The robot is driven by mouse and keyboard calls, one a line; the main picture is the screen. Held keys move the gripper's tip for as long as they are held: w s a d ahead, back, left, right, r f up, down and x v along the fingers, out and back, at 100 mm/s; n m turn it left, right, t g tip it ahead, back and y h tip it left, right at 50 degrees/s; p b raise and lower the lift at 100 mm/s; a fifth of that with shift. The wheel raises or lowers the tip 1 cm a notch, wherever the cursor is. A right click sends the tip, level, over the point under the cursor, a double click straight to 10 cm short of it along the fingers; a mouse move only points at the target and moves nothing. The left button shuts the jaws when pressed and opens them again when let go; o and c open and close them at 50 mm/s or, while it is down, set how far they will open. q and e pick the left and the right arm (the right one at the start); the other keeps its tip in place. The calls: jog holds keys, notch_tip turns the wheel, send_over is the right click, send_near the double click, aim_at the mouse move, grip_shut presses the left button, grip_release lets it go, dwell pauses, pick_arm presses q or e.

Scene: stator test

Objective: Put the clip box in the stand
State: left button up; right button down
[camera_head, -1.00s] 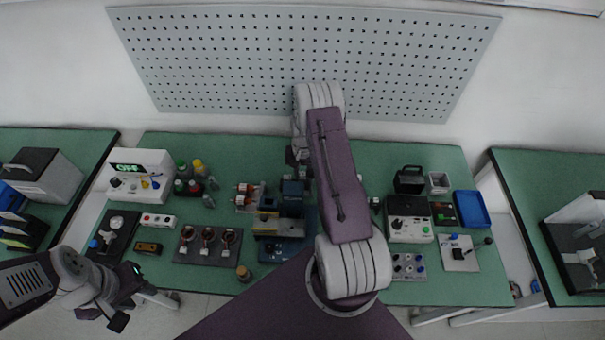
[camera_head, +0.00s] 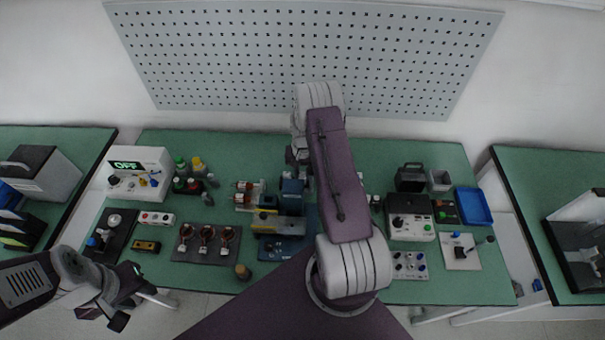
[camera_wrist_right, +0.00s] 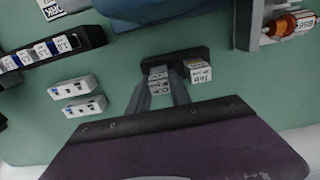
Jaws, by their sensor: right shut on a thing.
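In the right wrist view, my right gripper (camera_wrist_right: 160,88) has its two grey fingers on either side of a small grey-white clip box (camera_wrist_right: 158,75). The box is at a low black stand (camera_wrist_right: 178,55), beside another small labelled box (camera_wrist_right: 200,72). I cannot tell whether the held box is seated in the stand or just over it.
Two small white boxes (camera_wrist_right: 77,96) lie on the green mat, near a black holder (camera_wrist_right: 50,52) with several labelled boxes. A blue fixture (camera_head: 285,225) stands at bench centre. A blue tray (camera_head: 473,207) is at the right.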

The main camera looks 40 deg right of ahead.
jog(key=shift+f+b, duration=0.3)
jog(key=shift+f, duration=0.2)
jog(key=c, duration=1.1)
grip_release()
notch_tip(320, 180, up, 8)
jog(key=shift+r+b, duration=0.2)
jog(key=shift+b, duration=0.8)
jog(key=shift+r, duration=0.4)
